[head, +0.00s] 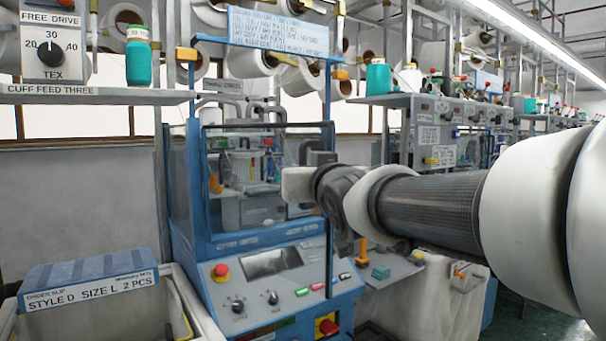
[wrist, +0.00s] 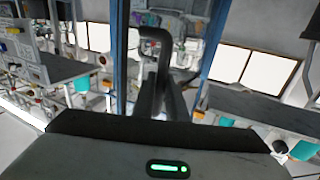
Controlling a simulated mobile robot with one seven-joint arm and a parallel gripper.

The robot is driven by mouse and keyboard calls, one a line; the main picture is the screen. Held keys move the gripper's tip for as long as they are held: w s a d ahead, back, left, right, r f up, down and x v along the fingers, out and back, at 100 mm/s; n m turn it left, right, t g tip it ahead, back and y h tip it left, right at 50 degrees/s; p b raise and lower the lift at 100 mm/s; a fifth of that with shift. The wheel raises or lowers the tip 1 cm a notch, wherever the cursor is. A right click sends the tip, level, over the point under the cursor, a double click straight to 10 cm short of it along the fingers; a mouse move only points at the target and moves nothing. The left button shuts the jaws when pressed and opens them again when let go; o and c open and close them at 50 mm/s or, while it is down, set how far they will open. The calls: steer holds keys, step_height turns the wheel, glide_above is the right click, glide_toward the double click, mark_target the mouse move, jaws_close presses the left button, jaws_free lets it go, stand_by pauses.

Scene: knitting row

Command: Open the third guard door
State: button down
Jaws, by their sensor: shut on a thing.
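The third machine has a blue frame (head: 198,180) and a clear guard door (head: 225,165) with a dark top rail. Needles and mechanism show through the glass. A dark upright edge (head: 329,255) runs down in front of the control panel at the right; how far the door stands from the frame I cannot tell. My gripper (head: 318,156) is at the door's right side, shut on what looks like its dark handle. In the wrist view, my gripper (wrist: 160,105) is closed at a dark curved bar (wrist: 155,35). The exact grip is partly hidden by my wrist.
The control panel (head: 270,265) with a red stop button sits below the door. A bin (head: 182,300) with an order slip box (head: 88,285) stands at the left. Shelves with thread cones (head: 138,65) flank the machine. More machines line the right.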

steer(key=shift+a+r, duration=0.1)
steer(key=c, duration=1.8)
jaws_free()
steer(key=shift+o, duration=0.2)
steer(key=v, duration=1.7)
steer(key=shift+s, duration=0.2)
steer(key=shift+c, duration=0.3)
